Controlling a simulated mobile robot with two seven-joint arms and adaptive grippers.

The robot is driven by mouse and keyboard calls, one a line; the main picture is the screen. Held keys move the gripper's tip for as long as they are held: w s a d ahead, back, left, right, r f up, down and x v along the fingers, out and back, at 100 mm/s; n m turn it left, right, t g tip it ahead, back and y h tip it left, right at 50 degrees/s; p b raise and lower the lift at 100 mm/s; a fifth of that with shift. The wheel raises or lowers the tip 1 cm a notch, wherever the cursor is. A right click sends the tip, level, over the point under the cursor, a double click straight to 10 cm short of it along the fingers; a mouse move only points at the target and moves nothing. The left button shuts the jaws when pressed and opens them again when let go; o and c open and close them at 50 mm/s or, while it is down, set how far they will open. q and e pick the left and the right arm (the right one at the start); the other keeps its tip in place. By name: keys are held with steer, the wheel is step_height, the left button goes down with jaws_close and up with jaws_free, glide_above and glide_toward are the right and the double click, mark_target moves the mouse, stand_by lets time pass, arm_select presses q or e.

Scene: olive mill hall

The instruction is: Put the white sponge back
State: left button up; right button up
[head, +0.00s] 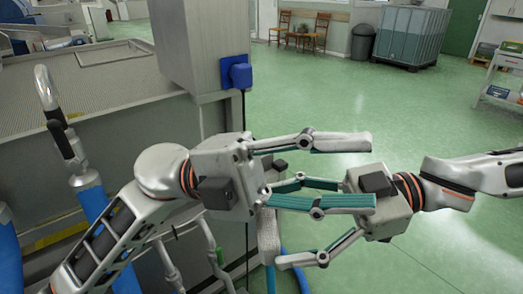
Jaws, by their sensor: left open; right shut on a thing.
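A pale, whitish textured piece (268,236), which looks like the white sponge, shows as a narrow upright strip between the fingertips of my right gripper (272,226). That gripper comes in from the right and is shut on it; its upper finger is partly hidden behind my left gripper. My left gripper (371,172) comes in from the left and points right. Its fingers are wide apart and empty, and they overlap the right gripper in the picture. I cannot tell whether the two grippers touch. The place where the sponge belongs cannot be made out.
A grey machine with a perforated top (110,75) fills the left, with a metal column (190,45) and a blue socket box (236,75). Blue hoses (92,205) stand at its front. A caged tank (411,38), bin (362,42) and chairs (320,30) are far back. Green floor (450,110) is clear at right.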

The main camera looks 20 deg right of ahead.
arm_select(q)
step_height(320, 180, down, 3)
steer(key=s+d+m+t+y, duration=0.1)
steer(key=s+d+m+y, duration=0.15)
steer(key=y, duration=0.25)
steer(key=n+t+y, duration=0.6)
steer(key=t+y, duration=0.5)
steer(key=t, duration=0.1)
glide_toward(269, 219)
steer(key=shift+w+d+f, duration=0.1)
steer(key=shift+w+f, duration=0.05)
steer(key=shift+w, duration=0.45)
steer(key=shift+w+d+f, duration=0.15)
steer(key=shift+w+f, duration=0.05)
steer(key=shift+w, duration=0.4)
steer(key=f, duration=0.7)
steer(key=d+f, duration=0.1)
steer(key=f, duration=0.3)
steer(key=shift+s+f, duration=0.1)
steer(key=shift+f, duration=0.25)
jaws_close()
arm_select(e)
steer(key=o, duration=1.1)
steer(key=shift+c, duration=0.2)
